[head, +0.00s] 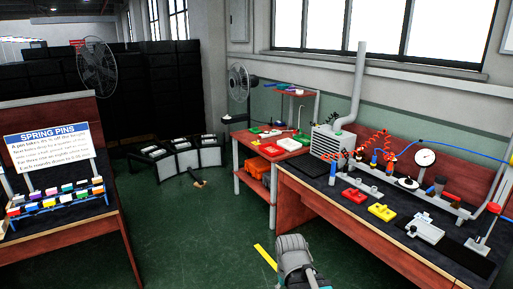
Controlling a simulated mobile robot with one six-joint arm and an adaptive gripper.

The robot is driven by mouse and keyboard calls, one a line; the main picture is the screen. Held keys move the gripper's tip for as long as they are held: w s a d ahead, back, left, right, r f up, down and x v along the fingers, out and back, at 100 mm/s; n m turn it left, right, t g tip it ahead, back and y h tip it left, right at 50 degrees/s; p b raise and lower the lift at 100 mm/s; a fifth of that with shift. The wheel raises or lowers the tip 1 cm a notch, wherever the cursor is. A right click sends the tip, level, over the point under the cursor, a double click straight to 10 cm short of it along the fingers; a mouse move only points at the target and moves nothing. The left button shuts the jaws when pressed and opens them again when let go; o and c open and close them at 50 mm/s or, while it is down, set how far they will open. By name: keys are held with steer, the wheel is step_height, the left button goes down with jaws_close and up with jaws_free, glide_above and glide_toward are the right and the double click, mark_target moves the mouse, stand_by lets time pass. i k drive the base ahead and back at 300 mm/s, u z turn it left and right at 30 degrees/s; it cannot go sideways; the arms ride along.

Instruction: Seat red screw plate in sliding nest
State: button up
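A small red plate (354,195) lies on the dark top of the right-hand bench, left of a yellow plate (381,211). It looks like the red screw plate, but its details are too small to tell. A light grey block (427,231) stands near the front of the same bench, on or beside a dark strip; it may be the sliding nest. No red piece shows on it. A grey rounded link of my arm shows at the bottom centre, in front of the bench. My gripper is not in view.
The right-hand bench (310,173) also carries a gauge (425,157), a red coiled hose (372,143) and an upright grey pipe (352,90). A red shelf unit with trays stands behind. A sign board (48,148) stands on the left bench. Green floor lies clear between the benches.

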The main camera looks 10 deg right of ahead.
mark_target(432, 234)
steer(key=z, duration=0.3)
steer(key=i, duration=0.95)
steer(key=z, duration=0.75)
steer(key=i, duration=0.95)
steer(key=z, duration=0.4)
steer(key=k, duration=0.9)
steer(key=z, duration=0.15)
steer(key=i, duration=0.45)
steer(key=u, duration=0.05)
